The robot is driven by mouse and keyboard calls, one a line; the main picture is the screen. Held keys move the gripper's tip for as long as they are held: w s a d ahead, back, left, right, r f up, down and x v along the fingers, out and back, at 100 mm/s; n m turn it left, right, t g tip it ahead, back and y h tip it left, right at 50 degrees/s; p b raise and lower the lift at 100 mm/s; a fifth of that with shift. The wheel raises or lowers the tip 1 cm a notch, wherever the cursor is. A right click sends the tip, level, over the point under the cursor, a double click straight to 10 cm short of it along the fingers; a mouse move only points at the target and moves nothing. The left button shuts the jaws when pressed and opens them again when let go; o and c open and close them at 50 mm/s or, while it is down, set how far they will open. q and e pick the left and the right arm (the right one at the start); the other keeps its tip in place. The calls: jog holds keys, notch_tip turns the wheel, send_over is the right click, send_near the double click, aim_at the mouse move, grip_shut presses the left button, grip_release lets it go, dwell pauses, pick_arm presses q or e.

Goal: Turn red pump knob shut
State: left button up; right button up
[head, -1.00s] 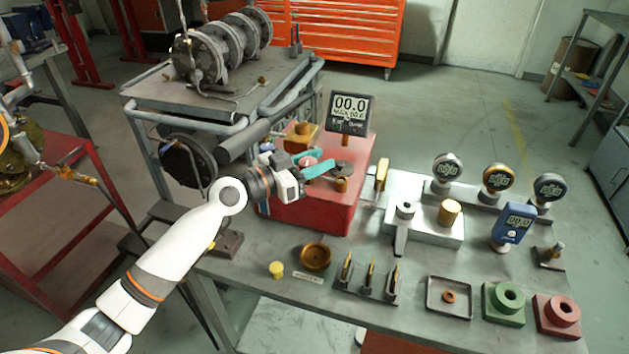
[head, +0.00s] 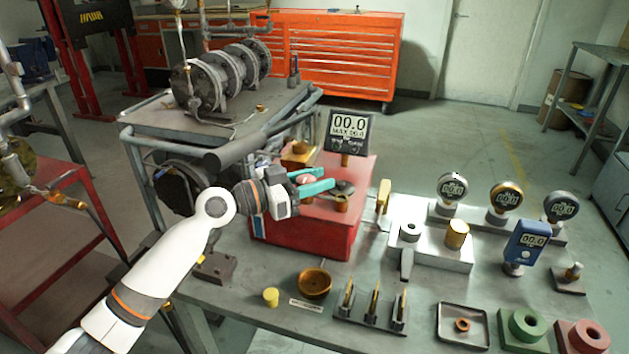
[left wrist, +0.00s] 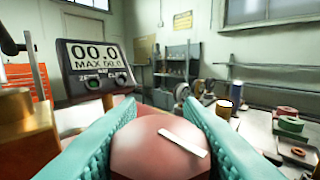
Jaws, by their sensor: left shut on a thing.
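The red pump (head: 298,236) is a red box on the workbench, with a digital display (head: 348,126) reading 00.0 at its back. Its round red knob (left wrist: 160,148) has a white bar mark, slanting down to the right in the left wrist view. My left gripper (head: 317,186), with teal fingers, reaches over the pump top from the left. In the left wrist view its fingers (left wrist: 158,125) lie on both sides of the knob and are shut on it. In the head view the knob (head: 306,181) is partly hidden by the fingers. My right gripper is not in view.
A brass fitting (head: 299,154) stands on the pump behind the fingers. A grey block (head: 430,250), several gauges (head: 507,196) and a blue gauge (head: 526,243) stand to the right. A brass bowl (head: 314,283) and a yellow cap (head: 271,297) lie in front.

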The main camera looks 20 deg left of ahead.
pick_arm(q)
jog(key=o, duration=1)
jog(key=shift+r, duration=0.1)
jog(key=shift+c, duration=0.2)
jog(key=shift+a, duration=0.1)
jog(key=shift+s+a, duration=0.2)
jog(key=b+v, duration=0.2)
jog(key=v, duration=0.9)
jog(key=shift+b, duration=0.4)
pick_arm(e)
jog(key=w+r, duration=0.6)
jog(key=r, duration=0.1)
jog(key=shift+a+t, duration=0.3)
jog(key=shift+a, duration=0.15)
pick_arm(q)
jog(key=shift+s, duration=0.15)
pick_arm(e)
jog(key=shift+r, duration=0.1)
